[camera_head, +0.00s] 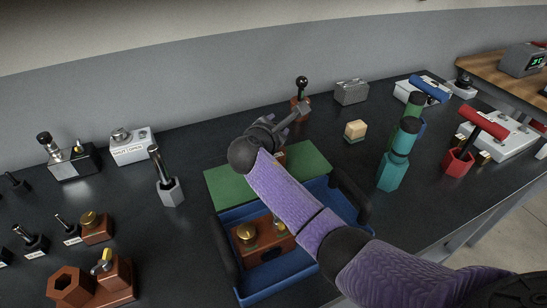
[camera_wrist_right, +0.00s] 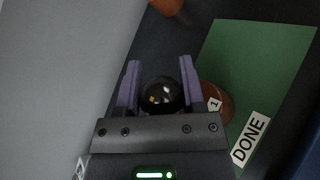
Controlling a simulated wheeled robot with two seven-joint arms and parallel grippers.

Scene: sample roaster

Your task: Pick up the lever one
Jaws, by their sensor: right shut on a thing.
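The lever (camera_head: 302,82) has a black ball knob on a thin stem over a red-brown base. My right gripper (camera_head: 305,107) is shut on this lever, with the knob above the fingers and part of the base behind them. In the right wrist view the black knob (camera_wrist_right: 161,96) shows between the two fingers (camera_wrist_right: 158,80), hiding the stem. Whether the base touches the table is unclear. My left gripper is not in view.
A green mat (camera_head: 225,188) marked DONE holds a brown piece tagged 1 (camera_wrist_right: 218,104). A blue tray (camera_head: 262,291) in front holds a brown block with a gold knob (camera_head: 246,231).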

